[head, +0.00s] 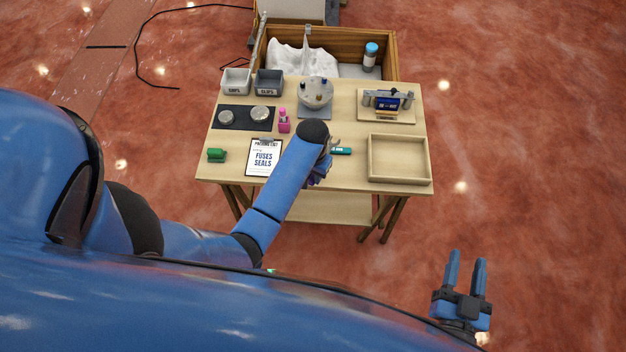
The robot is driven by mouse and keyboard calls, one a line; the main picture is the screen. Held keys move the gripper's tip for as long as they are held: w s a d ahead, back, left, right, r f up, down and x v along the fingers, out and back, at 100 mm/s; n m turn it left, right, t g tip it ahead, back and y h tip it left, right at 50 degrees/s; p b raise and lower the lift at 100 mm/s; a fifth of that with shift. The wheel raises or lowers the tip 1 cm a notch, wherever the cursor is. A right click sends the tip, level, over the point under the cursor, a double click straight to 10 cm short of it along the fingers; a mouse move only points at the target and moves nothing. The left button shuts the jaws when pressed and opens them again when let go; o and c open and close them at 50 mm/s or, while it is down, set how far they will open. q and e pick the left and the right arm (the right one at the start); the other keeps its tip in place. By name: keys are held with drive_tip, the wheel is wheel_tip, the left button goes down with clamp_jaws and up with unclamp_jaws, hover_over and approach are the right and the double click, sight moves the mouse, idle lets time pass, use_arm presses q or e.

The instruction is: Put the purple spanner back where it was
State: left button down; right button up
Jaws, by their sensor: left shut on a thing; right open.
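My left gripper (321,176) is over the middle of the wooden table (355,178), largely behind my own blue forearm. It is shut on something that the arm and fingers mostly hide. A small greyish tip (335,143) shows beside the wrist; I cannot tell whether it belongs to the held thing. I cannot clearly make out a purple spanner anywhere. My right gripper (465,273) is open and empty, low at the right, over the floor and away from the table.
A teal item (341,151) lies right of my wrist. An empty wooden tray (400,181) is at front right. A clipboard (263,160), green item (216,155), pink bottle (284,122), round grey dispenser (316,93), two bins (268,82) and a fixture board (388,118) stand around.

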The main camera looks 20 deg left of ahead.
use_arm(q)
drive_tip(key=shift+w+f, duration=0.1)
drive_tip(key=shift+f, duration=2)
drive_tip(key=shift+f, duration=0.2)
drive_tip(key=shift+f, duration=0.35)
drive_tip(key=c, duration=0.9)
unclamp_jaws()
drive_tip(key=shift+c, duration=0.2)
